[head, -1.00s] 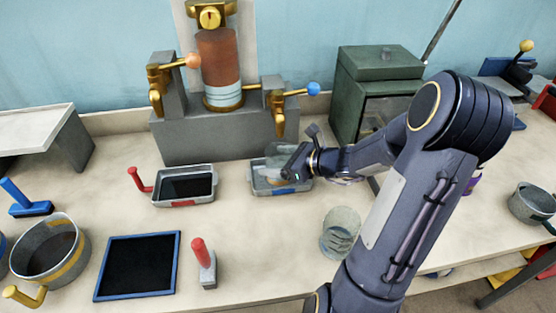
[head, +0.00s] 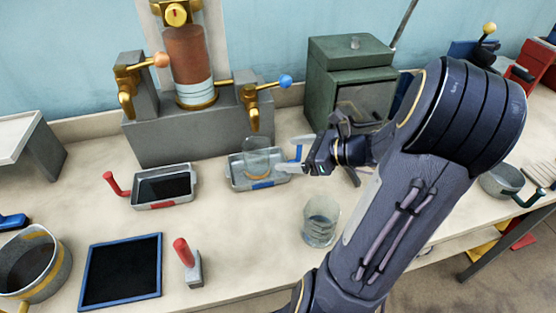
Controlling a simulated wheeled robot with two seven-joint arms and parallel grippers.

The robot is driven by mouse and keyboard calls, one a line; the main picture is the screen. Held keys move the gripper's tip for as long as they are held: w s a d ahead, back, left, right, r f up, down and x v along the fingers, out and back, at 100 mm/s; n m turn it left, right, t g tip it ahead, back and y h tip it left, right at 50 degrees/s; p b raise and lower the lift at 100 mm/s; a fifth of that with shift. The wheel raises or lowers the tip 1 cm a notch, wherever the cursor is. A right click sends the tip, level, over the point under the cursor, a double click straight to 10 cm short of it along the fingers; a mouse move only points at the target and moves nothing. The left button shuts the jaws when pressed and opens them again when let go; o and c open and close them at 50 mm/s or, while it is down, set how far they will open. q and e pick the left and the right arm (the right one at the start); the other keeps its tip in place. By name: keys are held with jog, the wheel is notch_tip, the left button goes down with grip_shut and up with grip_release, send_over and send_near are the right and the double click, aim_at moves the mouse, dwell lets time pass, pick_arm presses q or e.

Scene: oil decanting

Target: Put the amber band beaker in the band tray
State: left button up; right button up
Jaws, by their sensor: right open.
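A clear glass beaker with an amber band near its base (head: 257,158) stands upright in the grey tray with a blue label (head: 238,183), below the blue-knobbed tap. My right gripper (head: 290,155) is open and empty just right of this beaker, its pale fingers pointing left towards it. A blue handle of the tray shows between the fingers. A second clear beaker (head: 320,222) stands on the bench in front of the gripper; no amber band is clear on it. I cannot tell which tray is named the band tray. My left gripper is not in view.
A grey tray with a red handle (head: 160,204) lies to the left. A blue-framed black mat (head: 120,270), a red-handled tool (head: 187,262) and a yellow-banded pot (head: 40,265) are at front left. A green box (head: 350,70) stands behind my right arm.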

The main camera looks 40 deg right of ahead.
jog(key=s+a+r+n+g+y, duration=0.2)
jog(key=a+n+g+y, duration=0.15)
jog(key=a+n, duration=0.75)
jog(key=s+a+n+g+h, duration=0.1)
jog(key=s+a+n, duration=0.3)
jog(key=n, duration=0.5)
jog(key=s+a+f+n+g+h, duration=0.1)
jog(key=s+a+n+h, duration=0.3)
jog(key=n, duration=0.5)
jog(key=shift+s+a+f+n+g, duration=0.2)
jog(key=shift+s+a+n+g, duration=0.1)
jog(key=shift+s+a+g, duration=0.35)
jog(key=shift+r, duration=0.15)
jog(key=shift+r+p, duration=0.2)
jog(key=shift+p, duration=0.1)
jog(key=shift+c, duration=0.2)
